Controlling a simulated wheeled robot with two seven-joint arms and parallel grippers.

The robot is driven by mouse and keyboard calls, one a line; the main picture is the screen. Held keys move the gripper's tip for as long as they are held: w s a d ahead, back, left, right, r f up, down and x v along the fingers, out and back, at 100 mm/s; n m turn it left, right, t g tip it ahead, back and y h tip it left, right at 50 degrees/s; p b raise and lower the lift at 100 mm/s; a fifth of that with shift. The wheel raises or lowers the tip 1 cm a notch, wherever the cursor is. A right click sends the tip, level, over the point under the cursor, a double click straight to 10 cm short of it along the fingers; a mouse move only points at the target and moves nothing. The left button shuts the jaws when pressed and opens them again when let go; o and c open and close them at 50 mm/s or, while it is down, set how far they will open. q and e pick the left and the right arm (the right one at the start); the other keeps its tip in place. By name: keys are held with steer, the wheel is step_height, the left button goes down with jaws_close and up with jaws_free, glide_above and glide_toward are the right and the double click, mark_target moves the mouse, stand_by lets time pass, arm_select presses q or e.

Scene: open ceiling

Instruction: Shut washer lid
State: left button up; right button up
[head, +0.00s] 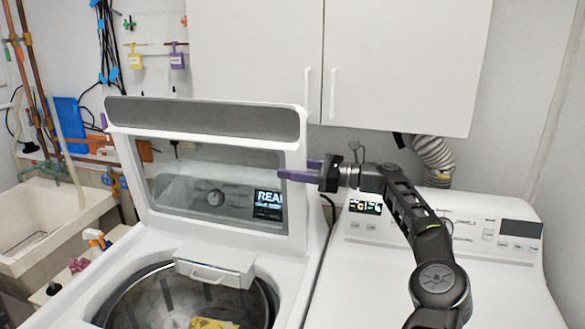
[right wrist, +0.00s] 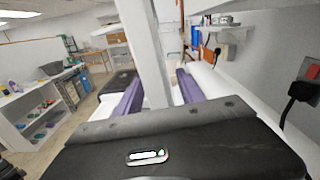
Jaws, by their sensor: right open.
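The white washer lid (head: 205,117) with its grey glass window stands raised, nearly upright, at the back of the washer (head: 100,285) in the head view. The washer's drum opening is uncovered below it. My right gripper (head: 297,169) is at the lid's right edge with purple fingers open. One finger lies in front of the lid frame; the other is partly hidden behind it. In the right wrist view, the lid's edge (right wrist: 148,50) stands as a white bar between the two spread fingers (right wrist: 158,92). Contact cannot be told. My left gripper is not in view.
A white dryer (head: 340,290) with a control panel stands right of the washer, under my right arm. White wall cabinets (head: 400,60) hang above and behind the lid. A sink (head: 40,225) and a spray bottle (head: 95,238) are at left. A yellow cloth-like item (head: 212,324) shows in the drum.

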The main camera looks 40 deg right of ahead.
steer(key=shift+c, duration=0.4)
jaws_close()
stand_by(0.9)
